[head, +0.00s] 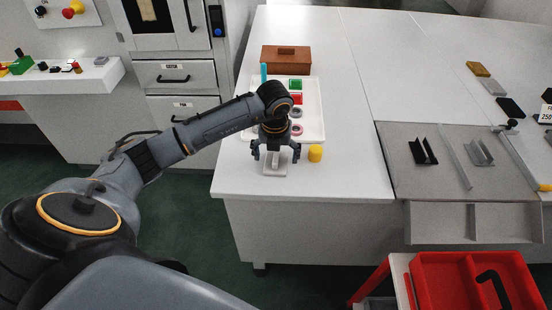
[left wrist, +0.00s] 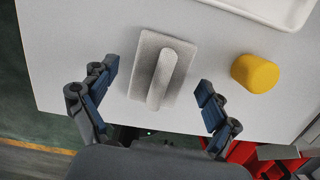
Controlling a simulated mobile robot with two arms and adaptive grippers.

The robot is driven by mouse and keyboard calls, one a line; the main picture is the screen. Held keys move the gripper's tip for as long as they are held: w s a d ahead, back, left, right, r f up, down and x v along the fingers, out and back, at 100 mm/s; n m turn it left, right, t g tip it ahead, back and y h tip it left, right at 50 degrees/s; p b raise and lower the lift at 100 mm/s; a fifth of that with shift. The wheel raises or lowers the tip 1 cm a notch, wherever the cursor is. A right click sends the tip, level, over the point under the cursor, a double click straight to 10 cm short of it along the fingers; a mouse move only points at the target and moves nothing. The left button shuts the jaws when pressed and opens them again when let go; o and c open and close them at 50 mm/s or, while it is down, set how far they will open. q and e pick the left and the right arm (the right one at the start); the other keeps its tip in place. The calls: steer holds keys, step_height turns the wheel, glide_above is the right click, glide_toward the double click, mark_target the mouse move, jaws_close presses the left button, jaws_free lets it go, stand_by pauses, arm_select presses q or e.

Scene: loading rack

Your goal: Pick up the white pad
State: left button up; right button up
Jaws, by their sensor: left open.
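The white pad (head: 274,170) lies near the front edge of the white table. In the left wrist view the pad (left wrist: 147,58) is a pale, textured rectangular plate with a raised, rounded bar on top. My left gripper (head: 275,154) is open, pointing down over the pad. In the left wrist view its fingers (left wrist: 157,80) stand on either side of the pad, apart from it, with nothing between them but the pad below. The head view partly hides the pad's far side behind the gripper. My right gripper is in neither view.
A yellow cylinder (head: 315,153) stands just right of the pad. A white tray (head: 315,122) with coloured pieces and a brown box (head: 286,59) lie behind. A grey fixture board (head: 400,180) is at right. A red crate (head: 425,290) stands below the table. The table between cylinder and board is clear.

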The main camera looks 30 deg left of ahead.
arm_select(q)
steer(key=c, duration=1.1)
steer(key=shift+c, duration=0.2)
steer(key=shift+w+r+b, duration=0.1)
steer(key=shift+r+b, duration=0.35)
steer(key=shift+r, duration=0.05)
steer(key=s+d+r+b, duration=0.3)
steer(key=s+r+b, duration=0.1)
steer(key=s+r, duration=0.8)
steer(key=shift+s, duration=0.95)
steer(key=o, duration=0.4)
steer(key=c, duration=0.4)
steer(key=shift+d, duration=0.1)
